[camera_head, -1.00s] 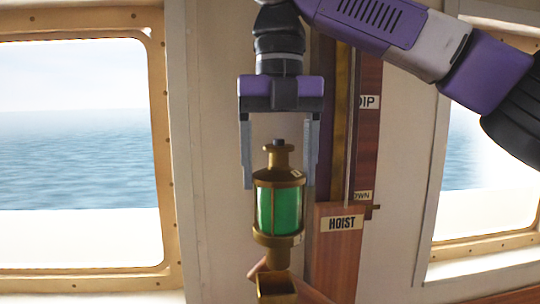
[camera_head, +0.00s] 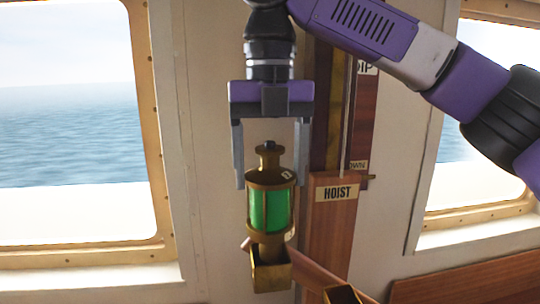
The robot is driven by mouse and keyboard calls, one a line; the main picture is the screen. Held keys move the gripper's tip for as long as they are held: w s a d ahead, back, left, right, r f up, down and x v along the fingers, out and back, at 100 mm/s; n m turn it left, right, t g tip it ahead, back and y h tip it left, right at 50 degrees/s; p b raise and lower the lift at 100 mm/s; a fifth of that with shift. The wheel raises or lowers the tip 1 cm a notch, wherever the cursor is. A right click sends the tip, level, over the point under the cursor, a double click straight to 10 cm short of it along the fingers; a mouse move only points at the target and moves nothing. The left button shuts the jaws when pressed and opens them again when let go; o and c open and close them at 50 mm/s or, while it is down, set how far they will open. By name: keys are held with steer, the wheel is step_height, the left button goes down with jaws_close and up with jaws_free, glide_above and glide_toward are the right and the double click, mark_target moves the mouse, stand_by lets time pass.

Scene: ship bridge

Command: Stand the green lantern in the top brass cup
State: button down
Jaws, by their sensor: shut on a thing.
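The green lantern (camera_head: 270,208) has green glass, a brass frame and a dark knob on top. It stands nearly upright in the middle of the head view. My gripper (camera_head: 270,183) hangs straight down from above, shut on the lantern, with one finger on each side of its upper part. The top brass cup (camera_head: 270,279), a square brass box, is right below. The lantern's narrow foot meets the cup's opening. I cannot tell whether it rests on the cup's floor, as the front wall hides the inside.
A wooden rail (camera_head: 317,272) slopes down right from the cup to a second brass cup (camera_head: 343,295), cut off at the bottom edge. A wooden post with a HOIST sign (camera_head: 337,193) stands close on the right. Windows (camera_head: 75,135) flank the pale wall.

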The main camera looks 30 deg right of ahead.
mark_target(270, 142)
steer(key=shift+f+b, duration=0.35)
steer(key=shift+f, duration=1.55)
steer(key=shift+c, duration=0.6)
jaws_free()
step_height(270, 142, up, 8)
steer(key=shift+f, duration=0.1)
steer(key=shift+s, duration=0.1)
